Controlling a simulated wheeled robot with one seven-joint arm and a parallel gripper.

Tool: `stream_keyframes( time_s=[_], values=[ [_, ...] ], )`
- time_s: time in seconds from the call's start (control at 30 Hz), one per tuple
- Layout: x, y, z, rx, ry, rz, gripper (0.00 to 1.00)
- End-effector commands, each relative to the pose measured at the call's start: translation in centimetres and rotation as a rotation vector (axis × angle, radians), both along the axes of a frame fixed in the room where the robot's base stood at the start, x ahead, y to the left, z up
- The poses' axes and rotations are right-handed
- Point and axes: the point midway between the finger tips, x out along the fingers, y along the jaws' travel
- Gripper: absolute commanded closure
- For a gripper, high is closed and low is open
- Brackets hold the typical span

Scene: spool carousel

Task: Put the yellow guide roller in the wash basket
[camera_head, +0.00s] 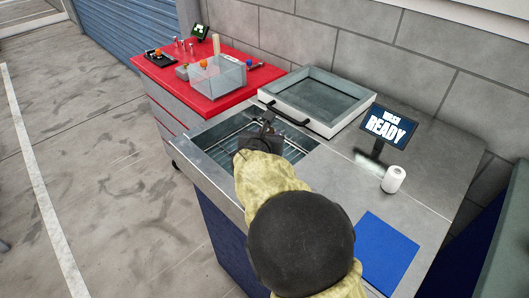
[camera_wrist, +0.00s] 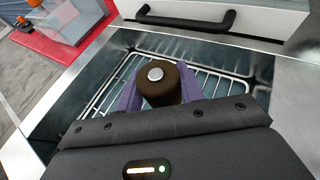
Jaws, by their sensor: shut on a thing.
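My gripper (camera_wrist: 158,92) is shut on a roller (camera_wrist: 158,86), with a purple finger on each side of it. The roller looks dark brown with a pale round centre on top; no clear yellow shows on it. It is upright in the wrist view, over the wire wash basket (camera_wrist: 208,82) in the metal basin. I cannot tell whether its lower end touches the wires. In the head view my gripper (camera_head: 266,124) is over the basket (camera_head: 290,150), and my arm hides part of the basin.
A framed lid (camera_head: 318,97) with a black handle stands behind the basin. A red bench (camera_head: 165,75) with a clear bin (camera_head: 217,78) and small parts is behind left.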

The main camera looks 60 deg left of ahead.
Motion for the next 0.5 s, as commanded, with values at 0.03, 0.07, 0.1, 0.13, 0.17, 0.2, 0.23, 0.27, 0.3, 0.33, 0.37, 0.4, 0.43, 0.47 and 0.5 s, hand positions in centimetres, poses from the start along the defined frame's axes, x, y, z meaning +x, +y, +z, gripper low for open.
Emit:
stream_keyframes(
  time_s=[0.03,0.07,0.1,0.13,0.17,0.2,0.23,0.27,0.3,0.33,0.37,0.4,0.43,0.47,0.5],
  values=[
    [0.0,0.0,-0.8,0.000,-0.002,-0.001,0.90],
    [0.1,0.0,-1.0,0.001,-0.002,-0.001,0.90],
    [0.1,0.0,-1.1,0.002,0.000,-0.002,0.90],
    [0.1,0.0,-1.2,0.002,0.000,-0.002,0.90],
    [0.1,0.0,-1.2,0.003,-0.001,-0.002,0.90],
    [0.1,0.0,-1.1,0.003,-0.001,-0.002,0.90],
    [0.1,0.0,-1.1,0.003,-0.001,-0.002,0.90],
    [0.1,0.0,-1.1,0.003,-0.001,-0.002,0.90],
    [0.1,0.0,-1.1,0.003,-0.001,-0.002,0.90],
    [0.1,0.0,-1.1,0.003,-0.001,-0.002,0.90],
    [0.1,0.0,-1.1,0.003,-0.001,-0.002,0.90],
    [0.1,0.0,-1.2,0.002,0.000,-0.002,0.90],
    [0.1,0.0,-1.4,0.002,-0.001,-0.001,0.90],
    [0.1,0.0,-1.7,0.001,-0.002,-0.001,0.90],
    [0.1,0.0,-2.2,0.000,-0.002,-0.001,0.90]
  ],
)
